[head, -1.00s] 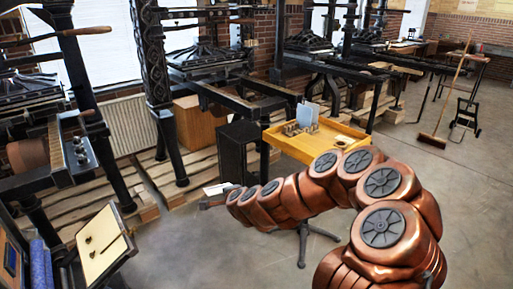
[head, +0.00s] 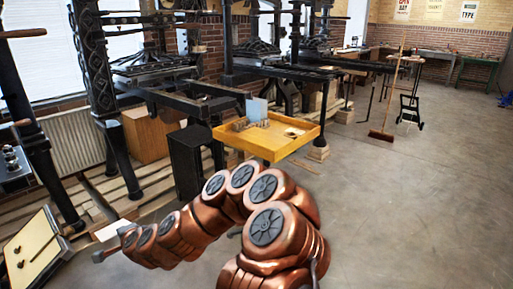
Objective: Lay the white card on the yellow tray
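The white card (head: 112,230) is at the lower left, just beyond the end of my arm. My gripper (head: 104,254) is small and seen from behind, so its fingers do not show clearly. The card keeps with the gripper as the arm moves, so it appears held. The yellow tray (head: 262,149) is near the middle, up and to the right of my gripper and well apart from it. On the tray are small grey blocks, an upright pale blue piece (head: 257,109) and a small dark-and-light item on the right side.
A black box (head: 188,160) stands left of the tray, beside the hand presses. A sloped board (head: 32,250) stands at the lower left. A broom (head: 388,110) and a black hand cart (head: 409,107) are at the back right. The concrete floor on the right is clear.

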